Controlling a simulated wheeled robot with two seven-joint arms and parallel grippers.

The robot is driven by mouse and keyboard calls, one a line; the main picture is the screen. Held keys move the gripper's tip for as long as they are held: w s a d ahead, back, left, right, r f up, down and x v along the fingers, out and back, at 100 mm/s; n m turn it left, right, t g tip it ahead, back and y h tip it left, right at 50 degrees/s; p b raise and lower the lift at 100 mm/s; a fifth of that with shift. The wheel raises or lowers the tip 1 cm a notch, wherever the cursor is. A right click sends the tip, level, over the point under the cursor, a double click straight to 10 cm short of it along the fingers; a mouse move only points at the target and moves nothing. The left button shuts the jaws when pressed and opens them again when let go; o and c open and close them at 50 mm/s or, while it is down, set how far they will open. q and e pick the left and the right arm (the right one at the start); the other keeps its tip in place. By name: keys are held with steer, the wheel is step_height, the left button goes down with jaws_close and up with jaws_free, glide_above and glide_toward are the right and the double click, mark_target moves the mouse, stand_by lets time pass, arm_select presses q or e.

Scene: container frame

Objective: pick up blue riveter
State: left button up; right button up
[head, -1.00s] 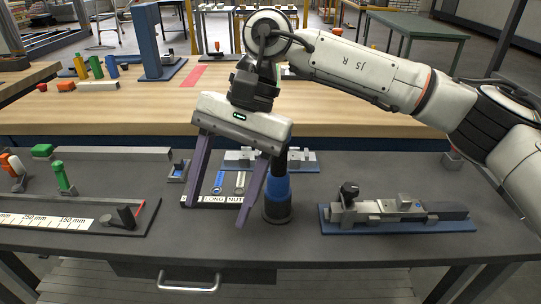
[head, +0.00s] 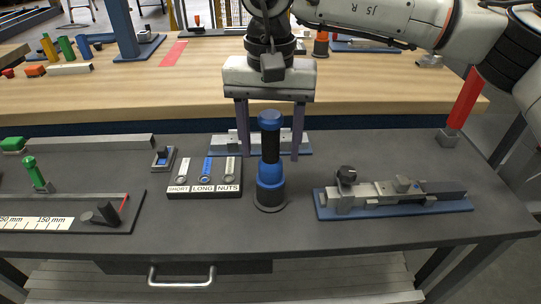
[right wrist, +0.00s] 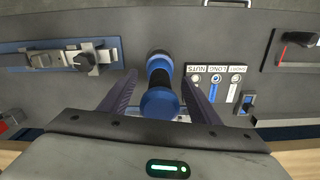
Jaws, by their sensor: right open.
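The blue riveter (head: 270,178) stands upright on the dark bench in the head view, with a blue top, a black middle and a blue lower part on a dark round base. My right gripper (head: 269,156) is open and empty, with its fingers pointing down. One finger shows on each side of the riveter, and the riveter covers part of the gap between them. In the right wrist view the blue top of the riveter (right wrist: 160,102) appears between the two spread fingers (right wrist: 160,78). I cannot tell whether they touch it. My left gripper is not in view.
A tray labelled SHORT, LONG, NUTS (head: 204,190) lies left of the riveter. A grey fixture on a blue plate (head: 395,207) lies to the right. A blue plate (head: 218,150) lies behind. A red post (head: 465,100) stands at the right. The front bench strip is clear.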

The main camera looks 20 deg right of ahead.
mark_target(270, 114)
steer(key=shift+f, duration=1.4)
steer(key=shift+r, duration=0.1)
steer(key=c, duration=1.2)
steer(key=shift+o, duration=0.2)
step_height(270, 114, up, 10)
steer(key=shift+r, duration=0.1)
